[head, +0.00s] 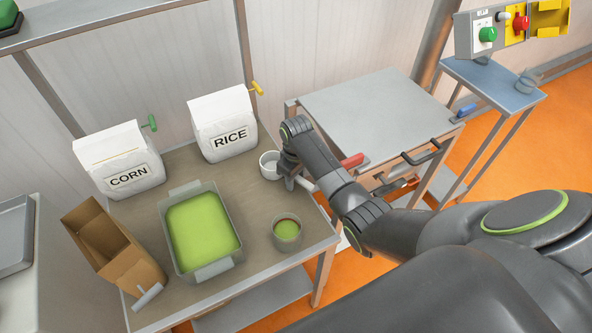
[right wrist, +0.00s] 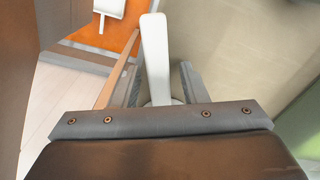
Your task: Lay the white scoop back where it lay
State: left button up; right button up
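The white scoop's round bowl (head: 269,165) is at the right edge of the work table, right of the rice bag. Its pale handle points to the lower right, past the table edge. My right gripper (head: 290,181) is low over the handle. In the right wrist view the white handle (right wrist: 155,55) stands between the two fingers (right wrist: 162,80), with a narrow gap visible on its right side. The fingers look open around it. I cannot tell whether the bowl rests fully on the table. My left gripper is not in view.
On the table are a rice bag (head: 224,124), a corn bag (head: 120,160), a tray of green stuff (head: 162,220), a small cup (head: 287,233) and an open cardboard box (head: 112,245). A grey cabinet (head: 370,105) stands close behind my right arm.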

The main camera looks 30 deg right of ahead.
notch_tip(320, 180, up, 12)
dwell(0.4)
jog(key=shift+b, duration=0.3)
